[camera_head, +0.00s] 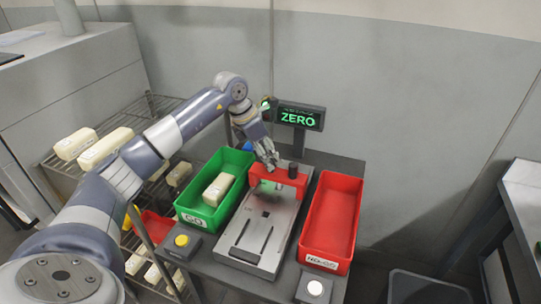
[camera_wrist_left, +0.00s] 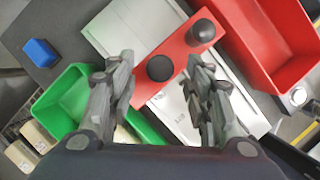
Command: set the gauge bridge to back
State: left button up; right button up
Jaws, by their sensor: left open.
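The gauge bridge (camera_head: 290,181) is a red crosspiece with a dark knob, standing across the far part of a grey metal plate (camera_head: 276,218). In the left wrist view the bridge (camera_wrist_left: 181,56) shows as a slanted red bar with two dark round parts on top. My left gripper (camera_head: 269,160) is open above the bridge's left part. In the left wrist view its fingers (camera_wrist_left: 160,66) lie on either side of the lower dark knob, apart from it in the picture. Whether they touch the bridge cannot be told. My right gripper is in neither view.
A green GO bin (camera_head: 190,207) holding a cream block (camera_head: 218,190) stands left of the plate. A red NO-GO bin (camera_head: 323,251) stands right. A display (camera_head: 299,117) reading ZERO stands behind. A yellow button (camera_head: 181,240) and white button (camera_head: 315,288) sit in front.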

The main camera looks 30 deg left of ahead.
pick_arm(q)
jog(key=shift+x, duration=1.1)
